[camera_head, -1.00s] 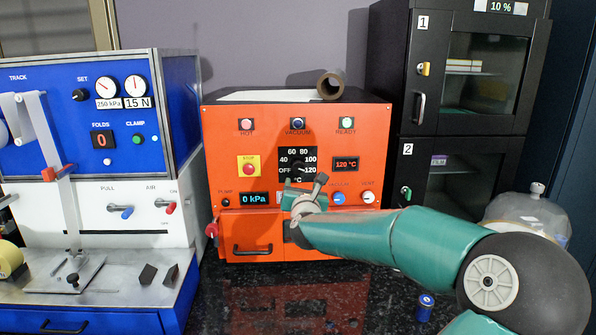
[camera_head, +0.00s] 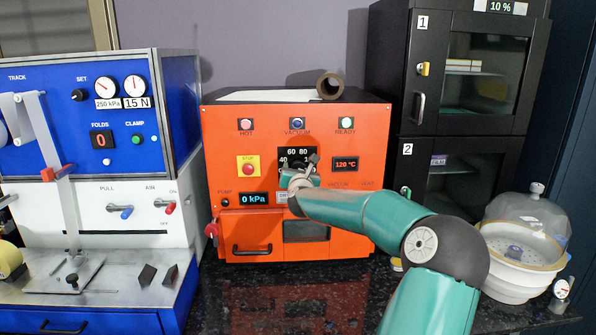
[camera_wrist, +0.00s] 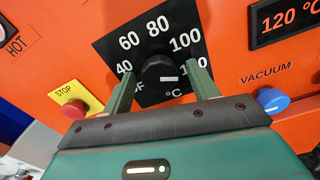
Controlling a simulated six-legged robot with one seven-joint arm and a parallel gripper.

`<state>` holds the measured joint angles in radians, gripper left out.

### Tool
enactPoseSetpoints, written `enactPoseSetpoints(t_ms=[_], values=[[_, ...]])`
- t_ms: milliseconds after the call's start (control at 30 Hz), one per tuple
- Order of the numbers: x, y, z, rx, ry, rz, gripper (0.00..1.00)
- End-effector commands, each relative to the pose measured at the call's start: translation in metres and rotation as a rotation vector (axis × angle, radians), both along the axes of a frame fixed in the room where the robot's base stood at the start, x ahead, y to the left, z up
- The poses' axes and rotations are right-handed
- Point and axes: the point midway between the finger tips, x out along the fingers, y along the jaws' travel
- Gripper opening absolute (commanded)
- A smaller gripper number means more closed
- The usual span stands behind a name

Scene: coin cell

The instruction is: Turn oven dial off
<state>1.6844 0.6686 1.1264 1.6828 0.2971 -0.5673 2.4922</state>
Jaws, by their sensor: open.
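The oven (camera_head: 222,150) is an orange box with a black dial plate (camera_head: 283,153) on its front. In the wrist view the black round dial (camera_wrist: 157,68) shows its white mark toward the lower right, by the higher numbers. The plate reads 40, 60, 80, 100, with OFF and 120 partly covered. My gripper (camera_head: 300,172) is in front of the plate and hides the dial in the head view. In the wrist view my gripper (camera_wrist: 161,82) is open, one finger on each side of the dial. No contact shows; depth is hard to tell.
A red stop button (camera_wrist: 73,109) is left of the dial and a blue vacuum knob (camera_wrist: 271,100) right. The display (camera_head: 345,164) reads 120 °C. A blue machine (camera_head: 60,70) stands left, a black cabinet (camera_head: 397,75) and domed vessel (camera_head: 523,240) right.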

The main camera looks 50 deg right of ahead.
Motion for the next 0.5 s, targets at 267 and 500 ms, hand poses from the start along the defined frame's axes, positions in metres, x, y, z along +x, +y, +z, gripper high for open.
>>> enactPoseSetpoints(t_ms=[267,500], values=[[0.0016,-0.0023,0.0,-0.001,0.001,0.0,0.59],[0.0016,-0.0021,0.0001,-0.001,0.001,0.0,0.18]])
